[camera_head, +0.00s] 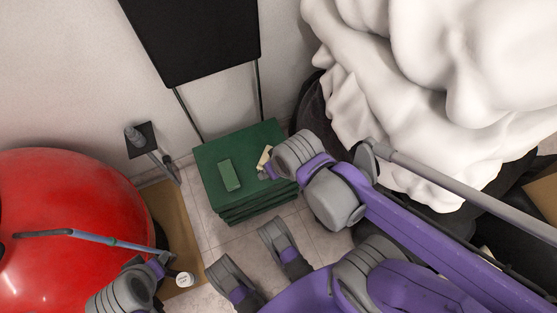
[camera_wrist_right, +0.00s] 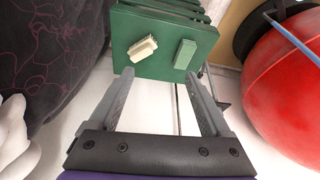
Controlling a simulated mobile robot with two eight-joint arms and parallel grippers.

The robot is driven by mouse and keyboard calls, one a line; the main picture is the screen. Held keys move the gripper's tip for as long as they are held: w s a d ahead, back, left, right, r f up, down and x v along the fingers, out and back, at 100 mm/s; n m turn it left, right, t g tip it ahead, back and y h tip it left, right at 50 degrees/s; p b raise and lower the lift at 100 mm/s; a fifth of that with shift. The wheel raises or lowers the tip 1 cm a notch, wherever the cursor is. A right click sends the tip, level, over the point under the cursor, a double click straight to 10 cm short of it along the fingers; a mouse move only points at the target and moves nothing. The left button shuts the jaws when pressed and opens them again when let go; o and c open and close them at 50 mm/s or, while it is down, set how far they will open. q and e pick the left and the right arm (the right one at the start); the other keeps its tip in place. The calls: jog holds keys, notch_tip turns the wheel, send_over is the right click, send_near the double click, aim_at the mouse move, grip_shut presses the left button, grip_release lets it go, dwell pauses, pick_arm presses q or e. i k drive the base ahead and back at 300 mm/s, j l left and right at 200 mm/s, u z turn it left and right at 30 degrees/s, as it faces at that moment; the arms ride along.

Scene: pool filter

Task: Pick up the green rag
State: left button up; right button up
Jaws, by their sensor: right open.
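The green rag (camera_head: 229,175) is a small flat rectangle on the left half of the green box's top (camera_head: 212,153). It also shows in the right wrist view (camera_wrist_right: 186,54), right of a pale brush-like block (camera_wrist_right: 142,48). My right gripper (camera_wrist_right: 158,74) is open and empty in that view. Its fingers are spread below the rag, near the box's edge, and nothing lies between them. I cannot make out my right fingertips clearly in the head view. At its lower left, part of my left arm shows, but no left jaws can be seen.
The pale block (camera_head: 265,158) lies right of the rag, close to my arm in the picture. A large red ball (camera_head: 70,215) is left, with a bluish pole across it. White cloth (camera_head: 450,100) bulges at right. A black panel (camera_head: 190,40) stands behind. Tiled floor surrounds the box.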

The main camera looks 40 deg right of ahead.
aim_at(228, 174)
jog(key=k+j, duration=1.4)
jog(key=k, duration=0.1)
